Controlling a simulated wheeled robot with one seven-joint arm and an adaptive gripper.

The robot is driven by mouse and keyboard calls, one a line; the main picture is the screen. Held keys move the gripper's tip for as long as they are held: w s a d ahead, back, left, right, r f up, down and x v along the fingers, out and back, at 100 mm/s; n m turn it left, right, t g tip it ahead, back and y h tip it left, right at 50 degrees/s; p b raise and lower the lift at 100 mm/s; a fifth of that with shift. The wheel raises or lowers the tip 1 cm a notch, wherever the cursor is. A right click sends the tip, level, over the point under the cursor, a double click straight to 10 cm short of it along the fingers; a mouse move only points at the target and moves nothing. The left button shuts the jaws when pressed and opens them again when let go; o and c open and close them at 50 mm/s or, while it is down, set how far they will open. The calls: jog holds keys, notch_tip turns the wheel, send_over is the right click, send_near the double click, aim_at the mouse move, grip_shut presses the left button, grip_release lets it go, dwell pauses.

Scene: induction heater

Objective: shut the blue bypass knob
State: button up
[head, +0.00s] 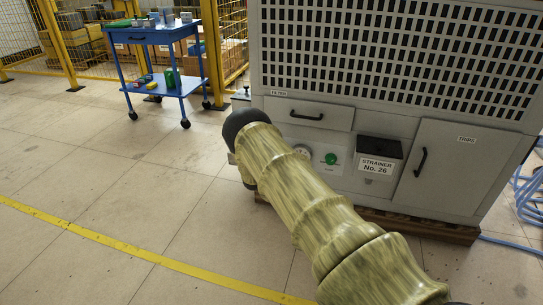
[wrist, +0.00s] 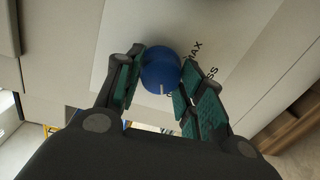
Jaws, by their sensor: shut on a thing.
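The blue bypass knob (wrist: 160,72) shows in the wrist view on a pale grey panel. It is round, with a short white mark on its lower edge. My gripper (wrist: 160,88) has its green-padded fingers on either side of the knob and is shut on it. Dark lettering sits beside the knob, with "MAX" readable and the rest partly covered by the right finger. In the head view the knob and my gripper are hidden behind my arm.
The grey heater cabinet (head: 380,115) has a drawer, a green knob (head: 331,158), a black strainer box (head: 379,152) and a door handle (head: 421,162). A blue cart (head: 150,35) stands at the back left. Blue hose (head: 528,190) lies at the right. The left floor is clear.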

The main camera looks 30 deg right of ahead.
jog(key=shift+w+a+n+h+b, duration=0.15)
jog(key=shift+n+b, duration=0.25)
jog(key=shift+n, duration=0.5)
jog(key=shift+a+n+h+b, duration=0.15)
jog(key=shift+n+b, duration=0.2)
jog(key=shift+n, duration=0.55)
jog(key=o, duration=1)
jog(key=shift+f, duration=0.1)
jog(key=shift+d, duration=0.2)
jog(key=shift+a, duration=0.1)
jog(key=v, duration=1.2)
